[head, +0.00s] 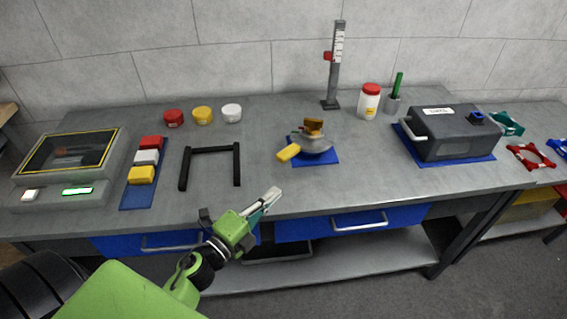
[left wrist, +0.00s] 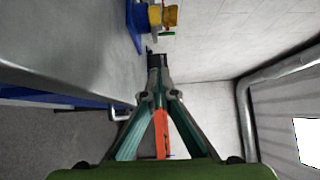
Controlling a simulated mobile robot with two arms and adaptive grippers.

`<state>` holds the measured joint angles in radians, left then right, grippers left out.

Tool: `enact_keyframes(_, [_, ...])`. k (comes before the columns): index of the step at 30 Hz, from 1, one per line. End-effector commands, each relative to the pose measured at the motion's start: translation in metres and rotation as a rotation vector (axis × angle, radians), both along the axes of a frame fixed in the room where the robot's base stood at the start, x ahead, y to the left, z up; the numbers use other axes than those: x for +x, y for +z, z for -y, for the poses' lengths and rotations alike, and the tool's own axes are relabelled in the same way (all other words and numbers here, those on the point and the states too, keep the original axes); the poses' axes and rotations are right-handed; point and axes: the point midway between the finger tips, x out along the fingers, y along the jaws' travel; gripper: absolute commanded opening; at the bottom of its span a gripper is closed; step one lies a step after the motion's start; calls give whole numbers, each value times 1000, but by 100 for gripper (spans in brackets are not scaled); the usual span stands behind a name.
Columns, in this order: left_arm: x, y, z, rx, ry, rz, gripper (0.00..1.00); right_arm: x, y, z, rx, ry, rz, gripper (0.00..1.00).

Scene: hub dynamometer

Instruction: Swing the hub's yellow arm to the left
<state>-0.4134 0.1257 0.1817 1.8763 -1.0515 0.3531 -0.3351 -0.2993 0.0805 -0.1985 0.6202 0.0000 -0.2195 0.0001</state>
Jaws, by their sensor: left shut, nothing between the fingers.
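The hub (head: 314,143) is a grey rounded body with an orange-brown top, standing on a blue mat (head: 325,161) near the middle of the bench. Its yellow arm (head: 288,153) points to the front left of the hub. My left gripper (head: 272,194) is shut and empty at the bench's front edge, in front of the yellow arm and apart from it. In the left wrist view the shut fingertips (left wrist: 157,62) show below the hub's yellow parts (left wrist: 170,16), which sit at the top edge. My right gripper is not in view.
A black frame (head: 211,150) lies left of the hub. A grey post with a scale (head: 335,65) stands behind it. A dark grey machine (head: 452,135) with a handle is at the right. Bare bench top lies between the black frame and the hub.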

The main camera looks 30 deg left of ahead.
Motion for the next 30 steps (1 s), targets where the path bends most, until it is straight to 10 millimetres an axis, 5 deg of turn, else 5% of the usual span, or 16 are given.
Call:
enact_keyframes(11, [-8,1,19,11,160,-33,0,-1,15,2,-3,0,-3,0])
enact_keyframes(27, [93,2,24,9,157,-31,0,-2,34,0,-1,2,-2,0])
enact_keyframes(30, [94,1,4,13,158,-34,0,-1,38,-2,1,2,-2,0])
